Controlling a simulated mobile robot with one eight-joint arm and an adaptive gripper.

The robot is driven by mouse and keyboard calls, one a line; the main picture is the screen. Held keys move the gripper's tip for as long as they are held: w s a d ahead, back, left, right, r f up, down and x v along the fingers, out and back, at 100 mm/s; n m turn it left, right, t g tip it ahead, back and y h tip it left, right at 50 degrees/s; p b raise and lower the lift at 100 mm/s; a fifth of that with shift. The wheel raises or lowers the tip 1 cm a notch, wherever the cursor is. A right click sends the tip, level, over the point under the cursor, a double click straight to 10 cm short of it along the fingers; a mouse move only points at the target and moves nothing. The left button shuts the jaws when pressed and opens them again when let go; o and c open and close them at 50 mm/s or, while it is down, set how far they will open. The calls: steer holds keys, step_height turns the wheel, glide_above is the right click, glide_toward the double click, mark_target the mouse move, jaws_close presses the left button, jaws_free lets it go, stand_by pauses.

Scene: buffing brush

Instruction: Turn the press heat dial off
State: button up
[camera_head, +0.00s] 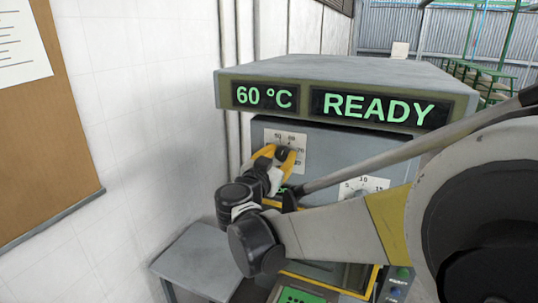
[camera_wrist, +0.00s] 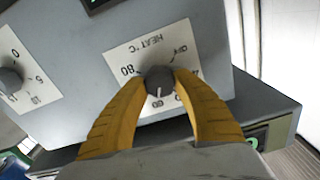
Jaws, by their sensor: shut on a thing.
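The heat dial (camera_wrist: 159,80) is a dark round knob on a white card (camera_wrist: 120,56) marked HEAT °C. In the wrist view, its white pointer line points down, towards the 60 mark. The 80 mark is at its left and OFF at its upper right. My gripper (camera_wrist: 161,84) has its two yellow fingers shut on the dial, one on each side. In the head view, my gripper (camera_head: 279,156) is at the dial on the press front, partly covering the card. The press (camera_head: 330,68) display (camera_head: 265,96) reads 60 °C and another (camera_head: 380,108) reads READY.
A second dial (camera_head: 362,187) with a numbered card sits to the right on the same panel; it also shows in the wrist view (camera_wrist: 10,80). A grey side table (camera_head: 200,262) stands at lower left. A white wall and a corkboard (camera_head: 60,150) are on the left.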

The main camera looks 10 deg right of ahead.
steer(key=n+b, duration=0.1)
steer(key=n, duration=0.6)
steer(key=shift+w, duration=0.1)
steer(key=n+b, duration=0.1)
steer(key=n, duration=0.6)
steer(key=shift+a, duration=0.15)
steer(key=n, duration=0.4)
steer(key=shift+f+b, duration=0.1)
steer(key=shift+b, duration=0.2)
steer(key=n, duration=0.3)
steer(key=shift+n, duration=0.4)
steer(key=n, duration=0.4)
steer(key=shift+f+b, duration=0.1)
steer(key=shift+b, duration=0.25)
steer(key=shift+n, duration=1.8)
